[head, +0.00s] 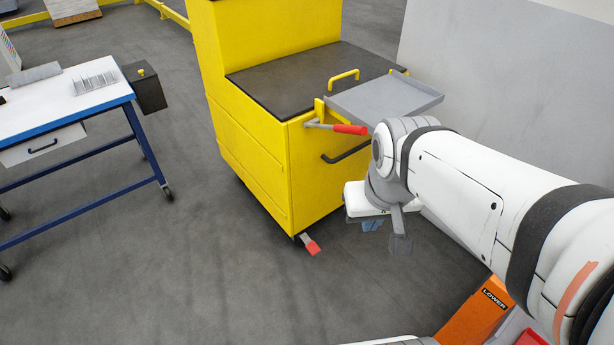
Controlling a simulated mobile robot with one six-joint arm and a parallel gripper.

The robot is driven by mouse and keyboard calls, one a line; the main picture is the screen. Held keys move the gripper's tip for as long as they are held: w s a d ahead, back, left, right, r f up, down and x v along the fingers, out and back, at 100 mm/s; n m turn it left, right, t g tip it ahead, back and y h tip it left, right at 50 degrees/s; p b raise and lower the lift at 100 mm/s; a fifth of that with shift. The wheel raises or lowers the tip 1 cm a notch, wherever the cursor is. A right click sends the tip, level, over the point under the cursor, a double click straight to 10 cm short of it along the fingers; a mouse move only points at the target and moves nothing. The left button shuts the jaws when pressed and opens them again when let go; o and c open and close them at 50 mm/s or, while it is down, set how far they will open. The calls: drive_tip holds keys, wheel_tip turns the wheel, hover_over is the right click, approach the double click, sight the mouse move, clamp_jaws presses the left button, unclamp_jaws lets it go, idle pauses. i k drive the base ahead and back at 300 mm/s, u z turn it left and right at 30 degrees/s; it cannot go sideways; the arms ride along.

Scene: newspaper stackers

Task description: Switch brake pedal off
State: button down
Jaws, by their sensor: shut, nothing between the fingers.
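The brake pedal (311,248) is a small red foot lever low at the near corner of the yellow cart (262,160), close to the floor. It sticks out toward me and looks tilted; I cannot tell its exact setting. My gripper (400,244) hangs below my wrist in front of the cart, to the right of the pedal and apart from it. It is shut and empty, pointing down. Its fingers are small and partly hidden by my wrist.
A red-handled lever (350,129) and a grey side tray (384,100) stick out from the cart. A blue-framed table (60,105) stands at left. A grey panel (500,75) is behind my arm. An orange piece marked LOWER (478,315) is at lower right. The floor left of the pedal is clear.

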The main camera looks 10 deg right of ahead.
sight(311, 246)
drive_tip(key=z, duration=1.1)
drive_tip(key=k, duration=1.85)
drive_tip(key=u, duration=0.7)
drive_tip(key=i, duration=1.7)
drive_tip(key=z, duration=0.05)
